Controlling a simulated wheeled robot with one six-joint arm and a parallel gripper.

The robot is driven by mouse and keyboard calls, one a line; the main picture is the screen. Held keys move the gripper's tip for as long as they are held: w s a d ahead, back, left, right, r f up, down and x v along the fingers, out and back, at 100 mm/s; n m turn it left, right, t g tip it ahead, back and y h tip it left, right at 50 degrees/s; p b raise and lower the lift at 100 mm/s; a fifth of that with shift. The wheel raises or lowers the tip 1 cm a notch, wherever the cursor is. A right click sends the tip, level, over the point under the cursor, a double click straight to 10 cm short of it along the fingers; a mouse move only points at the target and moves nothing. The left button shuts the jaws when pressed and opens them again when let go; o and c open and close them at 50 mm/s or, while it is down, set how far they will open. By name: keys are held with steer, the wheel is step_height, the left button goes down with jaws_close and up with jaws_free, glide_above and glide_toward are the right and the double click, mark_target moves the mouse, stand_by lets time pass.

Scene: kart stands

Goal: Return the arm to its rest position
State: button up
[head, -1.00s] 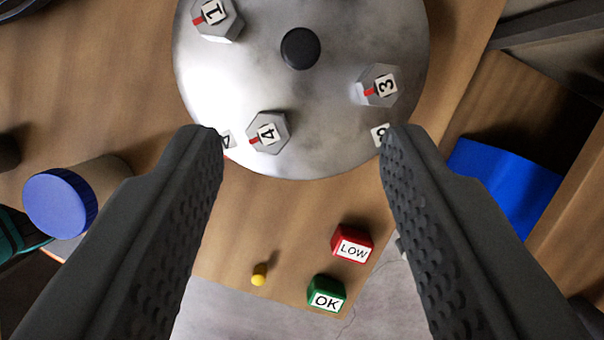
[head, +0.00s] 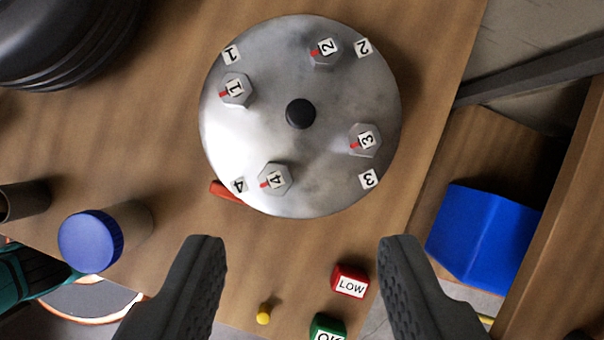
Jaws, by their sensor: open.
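My gripper (head: 302,245) is open and empty. Its two dark fingers reach up from the bottom of the head view, above the wooden table (head: 160,130), and touch nothing that I can see. A round metal disc (head: 318,180) lies on the table beyond the fingertips, with a black hub (head: 300,113) in its middle. Hex nuts labelled 1 (head: 236,90), 2 (head: 325,52), 3 (head: 365,140) and 4 (head: 275,179) sit on it, each beside a matching number label near the rim.
A red LOW block (head: 349,280), a green OK block (head: 327,328) and a small yellow peg (head: 264,315) are near the table's front edge. A blue-capped jar (head: 90,240) stands left. A blue bin (head: 484,235) is at right. A black tire (head: 65,40) is at upper left.

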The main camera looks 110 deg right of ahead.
steer(key=s+a+r+m+t+h, duration=0.15)
steer(key=s+m+t, duration=0.25)
steer(key=s, duration=0.6)
steer(key=s+a+r+m+t+h, duration=0.1)
steer(key=s+a+m+t+h, duration=0.2)
steer(key=s, duration=0.7)
steer(key=s+a+f+m+t, duration=0.1)
steer(key=s+f+m+t, duration=0.2)
steer(key=s, duration=0.7)
steer(key=s+f+m+t, duration=0.3)
steer(key=s+f+t, duration=0.1)
steer(key=s, duration=0.6)
steer(key=shift+s+a+t, duration=0.4)
steer(key=shift+t, duration=0.3)
